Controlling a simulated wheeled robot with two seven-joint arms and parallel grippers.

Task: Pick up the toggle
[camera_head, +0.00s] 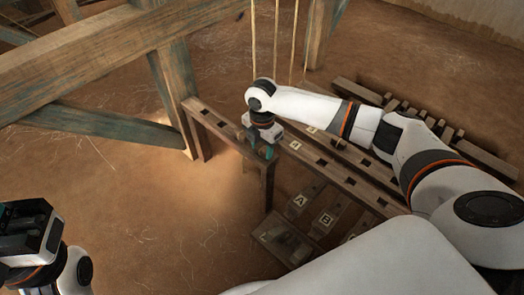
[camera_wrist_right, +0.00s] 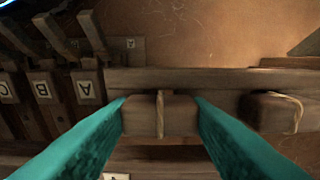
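A small wooden toggle (camera_wrist_right: 178,114) with a pale cord around its middle sits along the wooden beam (camera_wrist_right: 200,80) in the right wrist view. My right gripper (camera_wrist_right: 160,104) has its teal fingers apart, one at each end of this toggle. I cannot tell whether the fingertips touch it. In the head view my right gripper (camera_head: 261,149) points down at the near end of the slotted beam (camera_head: 221,127) and hides the toggle there. My left gripper (camera_head: 30,232) is at the lower left, away from the beam; its fingers are not clear.
A second corded block (camera_wrist_right: 272,112) sits to the right in the wrist view. Lettered wooden pieces, A (camera_head: 298,203) and B (camera_head: 324,221), lie below the beam. A large timber frame (camera_head: 95,55) stands at upper left. Vertical cords (camera_head: 276,40) hang behind my right gripper.

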